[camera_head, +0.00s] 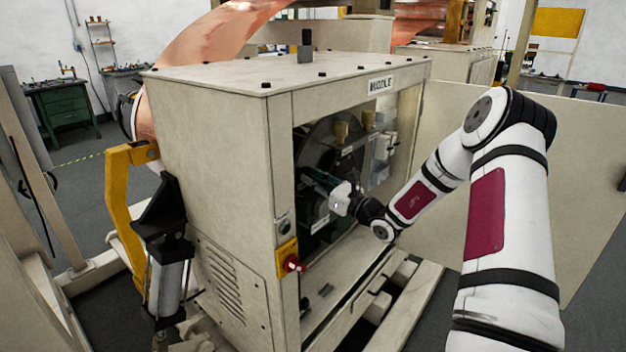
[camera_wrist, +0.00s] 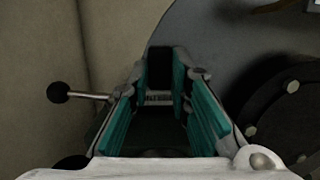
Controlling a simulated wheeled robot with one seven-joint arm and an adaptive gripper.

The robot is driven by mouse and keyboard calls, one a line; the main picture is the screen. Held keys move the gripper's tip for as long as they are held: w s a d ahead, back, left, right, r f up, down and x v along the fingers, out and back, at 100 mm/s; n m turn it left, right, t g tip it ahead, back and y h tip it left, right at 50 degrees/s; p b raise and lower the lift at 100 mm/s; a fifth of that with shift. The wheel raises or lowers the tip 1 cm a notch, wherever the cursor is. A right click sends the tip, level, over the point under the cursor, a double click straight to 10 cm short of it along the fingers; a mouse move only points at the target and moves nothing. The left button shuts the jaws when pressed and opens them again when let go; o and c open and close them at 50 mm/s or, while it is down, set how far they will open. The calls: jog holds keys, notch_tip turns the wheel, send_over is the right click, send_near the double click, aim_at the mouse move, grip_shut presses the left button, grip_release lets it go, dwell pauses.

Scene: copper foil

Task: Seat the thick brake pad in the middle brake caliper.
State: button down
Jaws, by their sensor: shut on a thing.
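In the wrist view my gripper (camera_wrist: 160,84) reaches straight ahead with its teal fingers shut on a dark block, which looks like the brake pad (camera_wrist: 160,64). A small pale marking shows just below the block, too small to read. In the head view my gripper (camera_head: 318,182) is inside the open cabinet, in front of the dark disc (camera_head: 322,140). The disc (camera_wrist: 215,50) lies behind and right of the block in the wrist view. The middle caliper cannot be told apart clearly; the fingers and block hide what lies ahead. Whether the block touches it cannot be told.
The cabinet (camera_head: 215,150) has a label (camera_head: 380,84), a red knob (camera_head: 292,263) and a frame post left of my gripper. A lever with a black ball knob (camera_wrist: 57,92) stands close left of the fingers. Dark bolted parts (camera_wrist: 285,120) are at right.

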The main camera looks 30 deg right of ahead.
jog(key=shift+f+b, duration=0.45)
jog(key=shift+f, duration=0.75)
jog(key=c, duration=1.4)
grip_release()
jog(key=shift+f, duration=0.1)
jog(key=v, duration=1.2)
jog(key=shift+a+r, duration=0.1)
jog(key=shift+r, duration=0.1)
